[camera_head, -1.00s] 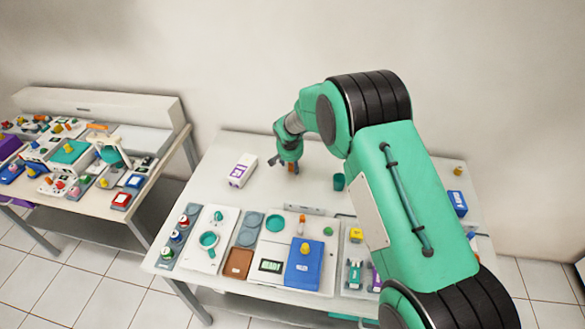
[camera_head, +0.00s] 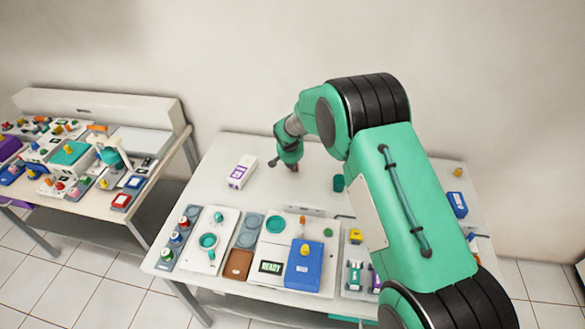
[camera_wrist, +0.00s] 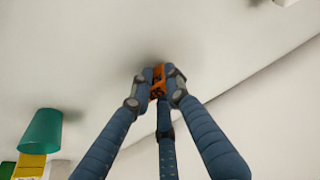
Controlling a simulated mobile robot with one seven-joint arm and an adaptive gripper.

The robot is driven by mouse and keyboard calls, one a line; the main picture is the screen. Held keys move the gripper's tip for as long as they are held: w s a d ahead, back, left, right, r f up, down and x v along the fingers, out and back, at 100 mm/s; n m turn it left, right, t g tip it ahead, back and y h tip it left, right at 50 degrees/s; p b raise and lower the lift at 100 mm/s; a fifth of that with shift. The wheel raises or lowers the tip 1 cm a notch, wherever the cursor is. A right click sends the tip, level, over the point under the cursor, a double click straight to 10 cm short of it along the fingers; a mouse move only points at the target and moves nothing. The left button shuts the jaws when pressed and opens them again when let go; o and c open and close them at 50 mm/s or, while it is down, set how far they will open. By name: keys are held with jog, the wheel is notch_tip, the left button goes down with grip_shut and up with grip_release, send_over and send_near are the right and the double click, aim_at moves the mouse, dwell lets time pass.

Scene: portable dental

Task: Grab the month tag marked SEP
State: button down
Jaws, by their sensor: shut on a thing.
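In the wrist view, my gripper's (camera_wrist: 158,84) blue fingers are closed around a small orange piece (camera_wrist: 158,76) with dark marks, perhaps a month tag. The marks cannot be read as SEP, and the fingers hide much of the piece. In the head view, my gripper (camera_head: 291,165) is over the back middle of the white table (camera_head: 225,205), pointing down. The piece is barely visible there. I cannot tell whether it touches the tabletop.
A white box with a purple label (camera_head: 241,172) is left of my gripper. A teal cup (camera_head: 338,183) stands to its right and also shows in the wrist view (camera_wrist: 41,132). Several devices, including a blue box (camera_head: 303,268), fill the table front. The back left is clear.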

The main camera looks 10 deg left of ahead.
jog(key=shift+r, duration=0.15)
jog(key=shift+r, duration=0.55)
notch_tip(320, 180, up, 2)
jog(key=shift+r+p, duration=0.1)
jog(key=shift+p, duration=0.45)
jog(key=s+d, duration=0.3)
jog(key=s, duration=0.4)
jog(key=s+d+r+p, duration=0.1)
jog(key=s+d, duration=0.2)
jog(key=s, duration=0.4)
jog(key=shift+s+d+r, duration=0.2)
jog(key=shift+s+d, duration=0.05)
jog(key=shift+s, duration=0.05)
